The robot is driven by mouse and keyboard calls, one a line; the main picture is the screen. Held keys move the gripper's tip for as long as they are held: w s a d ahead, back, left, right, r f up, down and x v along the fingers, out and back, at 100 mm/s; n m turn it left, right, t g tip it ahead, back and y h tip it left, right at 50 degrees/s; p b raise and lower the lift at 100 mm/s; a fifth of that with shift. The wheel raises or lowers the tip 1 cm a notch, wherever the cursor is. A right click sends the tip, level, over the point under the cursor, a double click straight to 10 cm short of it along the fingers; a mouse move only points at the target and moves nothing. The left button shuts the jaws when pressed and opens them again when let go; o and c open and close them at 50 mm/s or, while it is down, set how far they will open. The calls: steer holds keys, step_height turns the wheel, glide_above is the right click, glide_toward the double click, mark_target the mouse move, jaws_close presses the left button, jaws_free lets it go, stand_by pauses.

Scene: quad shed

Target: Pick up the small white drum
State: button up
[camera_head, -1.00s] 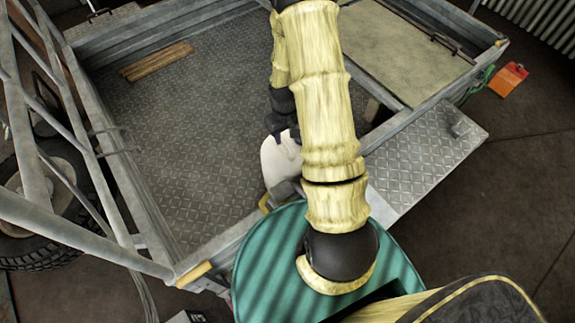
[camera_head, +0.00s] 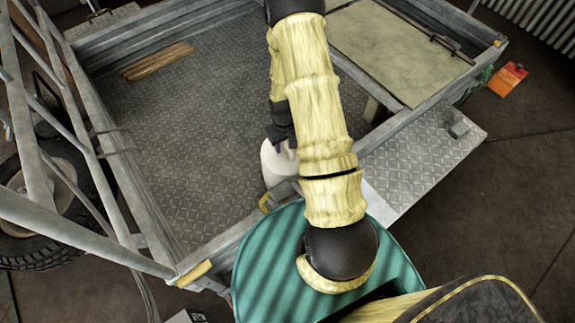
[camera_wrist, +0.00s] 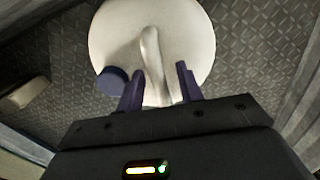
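The small white drum (camera_wrist: 112,40) stands on the metal tread-plate floor of the trailer. It is round from above, with a pale raised handle across its top and a dark blue cap (camera_wrist: 112,79) at one side. My gripper (camera_wrist: 160,83) is open above the drum in the wrist view, its two dark fingers on either side of the near part of the handle (camera_wrist: 151,50). I cannot tell whether the fingers touch it. In the head view, the drum (camera_head: 277,167) is partly hidden by my arm, and the fingertips are hard to make out.
Wooden slats (camera_head: 157,60) lie on the trailer floor (camera_head: 190,110) at far left.

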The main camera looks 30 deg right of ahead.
jaws_close()
stand_by(1.3)
